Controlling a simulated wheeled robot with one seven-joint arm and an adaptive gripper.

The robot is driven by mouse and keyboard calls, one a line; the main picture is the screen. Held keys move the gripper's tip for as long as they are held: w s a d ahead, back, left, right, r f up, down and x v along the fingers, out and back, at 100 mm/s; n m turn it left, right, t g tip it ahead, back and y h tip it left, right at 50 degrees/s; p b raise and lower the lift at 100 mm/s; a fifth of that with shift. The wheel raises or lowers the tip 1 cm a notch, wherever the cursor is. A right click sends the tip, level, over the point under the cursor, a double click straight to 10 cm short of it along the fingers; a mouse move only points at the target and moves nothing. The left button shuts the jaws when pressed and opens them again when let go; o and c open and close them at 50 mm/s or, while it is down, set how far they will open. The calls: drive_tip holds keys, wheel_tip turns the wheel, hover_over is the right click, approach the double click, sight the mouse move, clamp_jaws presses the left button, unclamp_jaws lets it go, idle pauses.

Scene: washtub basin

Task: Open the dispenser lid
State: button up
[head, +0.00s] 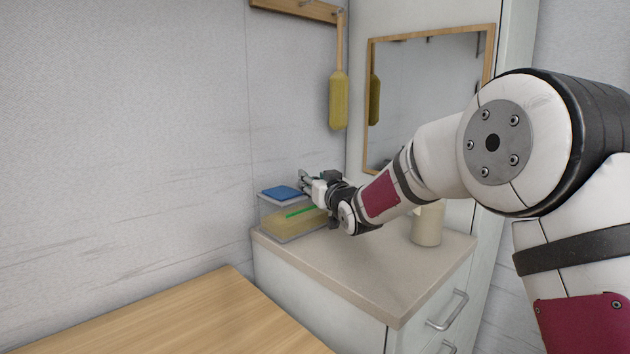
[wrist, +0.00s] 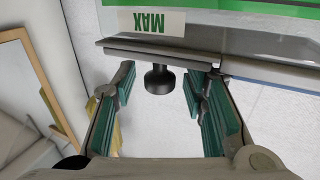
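The dispenser (head: 268,222) is a clear box with a yellowish filling and a green stripe, on the far left corner of the counter. A flat blue piece (head: 283,192) shows at its top. In the wrist view its clear wall bears an upside-down MAX label (wrist: 152,22). A dark round knob (wrist: 160,79) stands out from a grey bar (wrist: 160,50) along its edge; the bar looks like part of the lid. My gripper (head: 305,183) is at the dispenser's top right. In the wrist view my gripper (wrist: 160,84) is open, its green-padded fingers on either side of the knob, with gaps.
A beige container (head: 427,225) stands on the counter (head: 370,280) behind my forearm. A wooden table (head: 150,320) lies at front left. A framed mirror (head: 430,85) and a hanging yellow brush (head: 338,100) are on the walls. The counter's front part is clear.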

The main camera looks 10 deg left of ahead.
clamp_jaws()
drive_tip(key=shift+r, duration=0.15)
